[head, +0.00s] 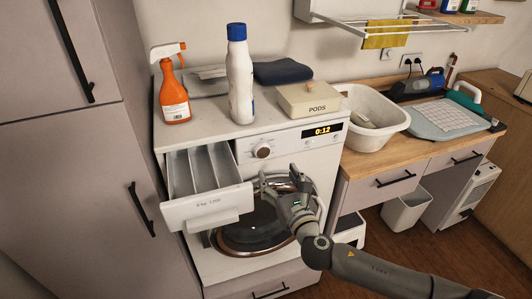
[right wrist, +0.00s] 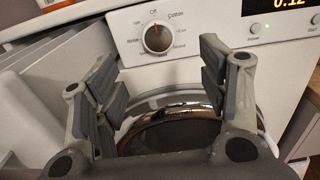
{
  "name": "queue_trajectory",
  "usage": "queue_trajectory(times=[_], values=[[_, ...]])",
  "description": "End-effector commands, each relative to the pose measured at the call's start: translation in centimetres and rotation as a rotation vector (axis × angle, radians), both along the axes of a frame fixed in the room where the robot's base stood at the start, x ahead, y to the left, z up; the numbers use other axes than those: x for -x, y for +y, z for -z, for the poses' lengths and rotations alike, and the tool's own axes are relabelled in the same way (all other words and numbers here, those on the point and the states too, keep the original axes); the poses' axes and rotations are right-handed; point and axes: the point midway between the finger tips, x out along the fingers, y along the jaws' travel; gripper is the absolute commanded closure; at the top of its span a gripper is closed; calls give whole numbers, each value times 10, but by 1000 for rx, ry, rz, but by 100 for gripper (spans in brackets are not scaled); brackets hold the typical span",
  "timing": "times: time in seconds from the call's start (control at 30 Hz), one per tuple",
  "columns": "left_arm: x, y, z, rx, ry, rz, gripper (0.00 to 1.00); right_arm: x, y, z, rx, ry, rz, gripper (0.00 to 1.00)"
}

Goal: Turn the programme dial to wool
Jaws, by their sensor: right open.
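The programme dial (head: 263,151) is a round grey knob on the washing machine's (head: 285,146) white front panel. In the right wrist view the dial (right wrist: 157,38) is ringed by small printed labels. "Off" is above it and "Cotton" at its upper right; the other words are too small to read surely. A red mark on the knob appears near the top. My right gripper (head: 280,182) is open and empty in front of the machine, below the dial. In the right wrist view its fingers (right wrist: 158,68) stand wide apart, with the dial beyond them and apart from them. My left gripper is out of view.
The detergent drawer (head: 205,203) is pulled out left of the dial. The round door (head: 250,232) is below. A spray bottle (head: 174,100), a white bottle (head: 239,85) and a pods box (head: 308,99) stand on top. A display (head: 322,131) shows 0:12.

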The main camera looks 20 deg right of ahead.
Motion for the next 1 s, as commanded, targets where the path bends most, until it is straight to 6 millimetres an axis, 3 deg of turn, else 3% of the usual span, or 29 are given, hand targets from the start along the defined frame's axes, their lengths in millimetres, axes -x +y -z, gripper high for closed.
queue_trajectory(times=[0.6,1.0], values=[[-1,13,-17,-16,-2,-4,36,-89,3,0,-5,2,2,33],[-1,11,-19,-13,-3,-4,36,-103,4,1,-6,3,0,33]])
